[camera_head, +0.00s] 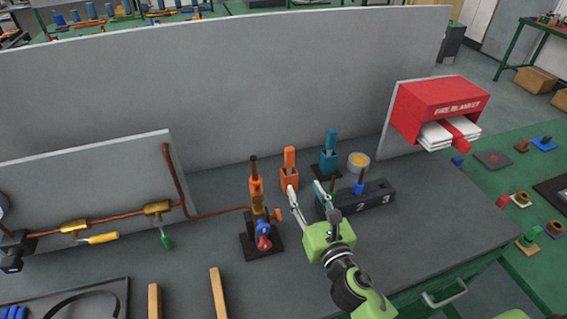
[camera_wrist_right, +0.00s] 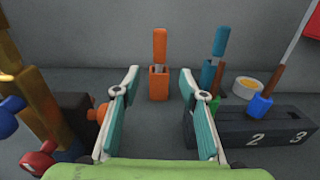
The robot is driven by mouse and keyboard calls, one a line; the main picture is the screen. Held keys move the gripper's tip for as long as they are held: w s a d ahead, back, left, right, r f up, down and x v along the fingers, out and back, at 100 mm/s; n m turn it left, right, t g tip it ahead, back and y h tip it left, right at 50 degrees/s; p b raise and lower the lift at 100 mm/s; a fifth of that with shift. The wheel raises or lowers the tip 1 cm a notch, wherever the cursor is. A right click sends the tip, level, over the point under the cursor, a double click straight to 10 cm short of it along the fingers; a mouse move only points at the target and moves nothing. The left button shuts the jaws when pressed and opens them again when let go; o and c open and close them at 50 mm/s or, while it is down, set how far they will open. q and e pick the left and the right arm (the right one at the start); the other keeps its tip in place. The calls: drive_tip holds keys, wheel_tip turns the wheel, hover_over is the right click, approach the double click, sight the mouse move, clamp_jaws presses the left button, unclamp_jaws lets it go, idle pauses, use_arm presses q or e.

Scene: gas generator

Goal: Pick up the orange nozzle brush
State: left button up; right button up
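The orange nozzle brush (camera_head: 290,157) stands upright in an orange square holder (camera_head: 289,181) near the back wall of the bench. In the right wrist view the brush handle (camera_wrist_right: 159,45) sticks up from the holder (camera_wrist_right: 159,84), centred beyond my fingers. My right gripper (camera_head: 307,194) is open and empty, in front of the holder and apart from it. In the right wrist view its two fingers (camera_wrist_right: 160,74) are spread left and right of the holder's line. The lower part of the brush is hidden in the holder. My left gripper is not in view.
Left of my right gripper stands an orange-and-brass upright fitting with red and blue knobs (camera_head: 263,229). On the right are a dark numbered rack (camera_head: 370,198), a blue brush in its holder (camera_head: 329,150) and a yellow-topped tin (camera_head: 358,161). The front right bench is clear.

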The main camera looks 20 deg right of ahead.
sight(291, 162)
drive_tip(key=shift+n, duration=0.4)
drive_tip(key=w, duration=0.2)
drive_tip(key=w+p, duration=0.1)
drive_tip(key=w, duration=0.4)
drive_tip(key=shift+w+a+r, duration=0.25)
drive_tip(key=shift+a, duration=0.1)
drive_tip(key=shift+w, duration=0.25)
drive_tip(key=shift+w+d+p, duration=0.1)
drive_tip(key=shift+w+p, duration=0.3)
drive_tip(key=shift+w, duration=0.2)
drive_tip(key=w, duration=0.3)
drive_tip(key=shift+w+f, duration=0.1)
drive_tip(key=shift+w, duration=0.45)
drive_tip(key=shift+s+d, duration=0.1)
drive_tip(key=shift+s, duration=0.05)
drive_tip(key=shift+c, duration=0.4)
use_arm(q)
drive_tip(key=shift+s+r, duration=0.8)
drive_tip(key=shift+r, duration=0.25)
use_arm(e)
clamp_jaws()
